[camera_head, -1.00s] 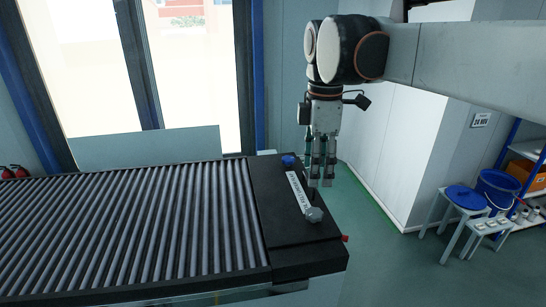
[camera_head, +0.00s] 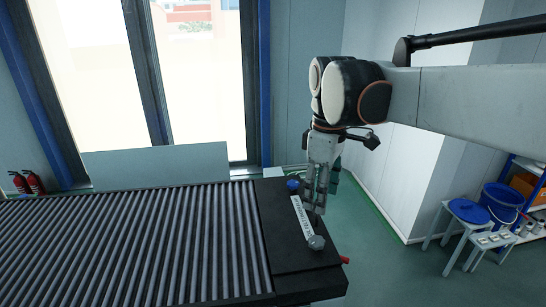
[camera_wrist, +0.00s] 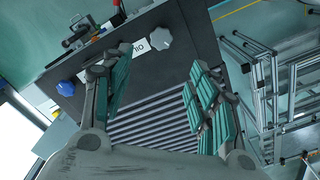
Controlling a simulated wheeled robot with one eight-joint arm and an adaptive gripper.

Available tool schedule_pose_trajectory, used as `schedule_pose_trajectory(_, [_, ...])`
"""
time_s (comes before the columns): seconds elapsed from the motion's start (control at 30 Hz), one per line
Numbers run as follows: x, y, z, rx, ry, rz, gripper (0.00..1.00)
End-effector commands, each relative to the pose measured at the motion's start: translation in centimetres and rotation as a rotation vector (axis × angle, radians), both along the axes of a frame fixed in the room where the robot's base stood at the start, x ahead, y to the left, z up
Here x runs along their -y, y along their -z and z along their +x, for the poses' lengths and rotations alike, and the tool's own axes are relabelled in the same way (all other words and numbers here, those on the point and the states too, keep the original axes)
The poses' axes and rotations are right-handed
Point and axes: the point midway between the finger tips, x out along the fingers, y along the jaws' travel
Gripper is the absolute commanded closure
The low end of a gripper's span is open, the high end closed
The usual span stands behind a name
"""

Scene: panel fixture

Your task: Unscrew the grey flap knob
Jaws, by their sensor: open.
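The grey flap knob (camera_head: 316,242) is a lobed knob at the near end of a white labelled strip (camera_head: 301,216) on the black end panel (camera_head: 275,218). In the wrist view the grey knob (camera_wrist: 161,39) shows beyond the fingers, near the panel's edge. A blue knob (camera_head: 293,184) stands at the strip's far end; it also shows in the wrist view (camera_wrist: 66,88). My gripper (camera_head: 319,207) points down over the panel near the strip. In the wrist view my gripper (camera_wrist: 160,95) has its green-padded fingers spread wide with nothing between them, apart from the grey knob.
A roller conveyor (camera_head: 130,245) runs left from the panel. A small red part (camera_head: 344,260) sticks out at the panel's right edge. A stool (camera_head: 468,212) and blue bucket (camera_head: 501,198) stand at right. Metal frames (camera_wrist: 262,75) show right in the wrist view. Floor right of the panel is clear.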

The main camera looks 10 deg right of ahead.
Motion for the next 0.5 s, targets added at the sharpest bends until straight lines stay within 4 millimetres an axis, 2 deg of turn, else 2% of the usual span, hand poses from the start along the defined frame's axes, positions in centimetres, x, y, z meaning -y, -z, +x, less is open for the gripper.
schedule_pose_trajectory(0.03, [-0.1, -0.8, -0.2, 0.0, 0.047, 0.0, 0.46])
schedule_pose_trajectory(0.27, [0.0, -0.3, -0.3, -0.001, 0.173, 0.001, 0.46])
schedule_pose_trajectory(0.5, [0.1, 2.3, -0.2, -0.001, 0.178, 0.001, 0.46])
